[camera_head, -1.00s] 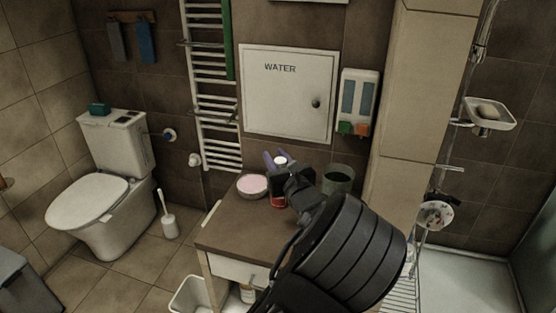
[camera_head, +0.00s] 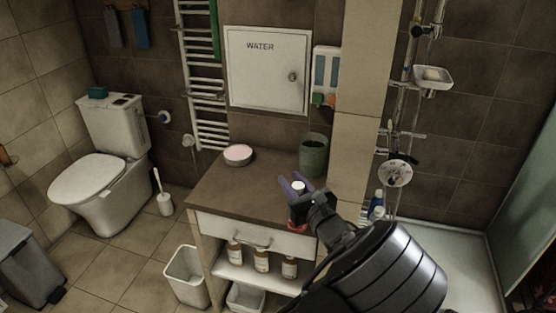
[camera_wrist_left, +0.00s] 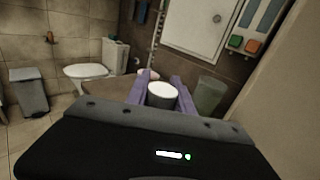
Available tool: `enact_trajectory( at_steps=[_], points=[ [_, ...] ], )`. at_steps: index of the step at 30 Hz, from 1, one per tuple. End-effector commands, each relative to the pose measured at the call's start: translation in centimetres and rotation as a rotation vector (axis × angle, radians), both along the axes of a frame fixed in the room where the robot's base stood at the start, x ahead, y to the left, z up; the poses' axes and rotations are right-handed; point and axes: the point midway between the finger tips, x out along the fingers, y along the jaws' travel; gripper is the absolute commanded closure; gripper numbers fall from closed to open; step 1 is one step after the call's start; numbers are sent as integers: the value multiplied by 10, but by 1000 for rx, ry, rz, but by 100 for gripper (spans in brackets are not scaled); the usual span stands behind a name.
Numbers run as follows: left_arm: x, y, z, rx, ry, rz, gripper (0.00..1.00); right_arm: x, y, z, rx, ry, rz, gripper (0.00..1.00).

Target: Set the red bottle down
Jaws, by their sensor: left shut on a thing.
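My left gripper (camera_head: 298,186) is shut on the red bottle (camera_head: 297,226), with its purple fingers on either side of the white cap. The bottle is upright at the front right of the brown cabinet top (camera_head: 240,190). Most of its body is hidden behind the gripper, and only a little red shows below. I cannot tell whether its base touches the top. In the left wrist view the white cap (camera_wrist_left: 162,90) sits between the two purple fingers (camera_wrist_left: 160,95). My right gripper is not in view.
A pink round dish (camera_head: 238,153) stands at the back left of the cabinet top, and a green cup (camera_head: 313,157) at the back right. The middle of the top is clear. Several brown bottles (camera_head: 261,260) stand on the shelf below. A white bin (camera_head: 186,277) stands left.

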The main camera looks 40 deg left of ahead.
Motion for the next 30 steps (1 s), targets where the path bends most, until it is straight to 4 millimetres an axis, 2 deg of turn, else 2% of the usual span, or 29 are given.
enact_trajectory(
  at_steps=[1,5,9,13,15,18,30],
  points=[
    [-3,-18,-10,3,3,-8,100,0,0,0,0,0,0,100],
    [-20,-66,-40,2,7,-26,100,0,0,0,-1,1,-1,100],
    [-48,-123,-74,12,12,-71,100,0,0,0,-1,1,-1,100],
    [-69,-161,-96,18,11,-127,100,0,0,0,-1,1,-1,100],
    [-75,-173,-102,20,11,-150,100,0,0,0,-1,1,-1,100],
    [-80,-180,-106,20,9,-165,100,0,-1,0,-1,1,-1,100],
    [-80,-181,-106,18,10,-167,100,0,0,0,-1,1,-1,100]
  ],
)
